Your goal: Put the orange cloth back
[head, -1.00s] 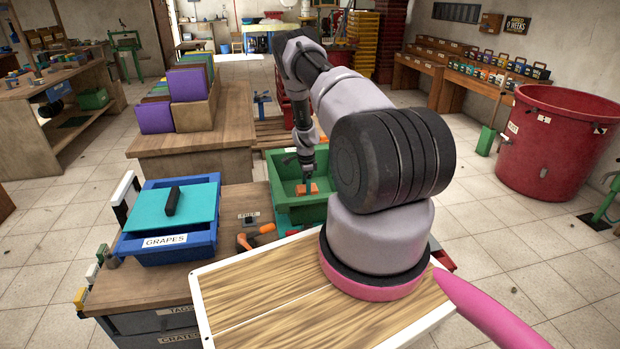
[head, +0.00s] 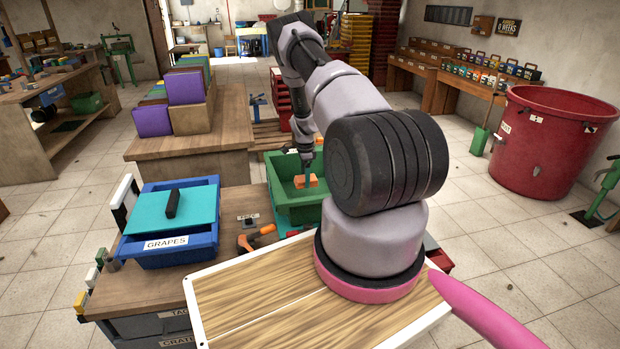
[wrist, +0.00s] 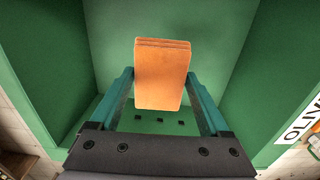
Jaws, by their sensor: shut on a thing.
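The orange cloth (head: 306,182) is a small folded block. In the wrist view the cloth (wrist: 161,75) stands between the two teal fingers of my gripper (wrist: 160,92), with its layered edge facing up. My gripper (head: 307,175) is shut on it. The cloth is inside the green crate (head: 296,214), between its walls. In the wrist view the crate (wrist: 50,60) surrounds the cloth and fingers, and an OLIV label shows at the right. I cannot tell whether the cloth touches the crate floor.
A blue crate labelled GRAPES (head: 165,250) with a teal lid (head: 150,210) stands left of the green crate. An orange-handled tool (head: 256,237) lies on the bench between them. A wooden table with purple boxes (head: 185,88) stands behind. A red tub (head: 545,150) is far right.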

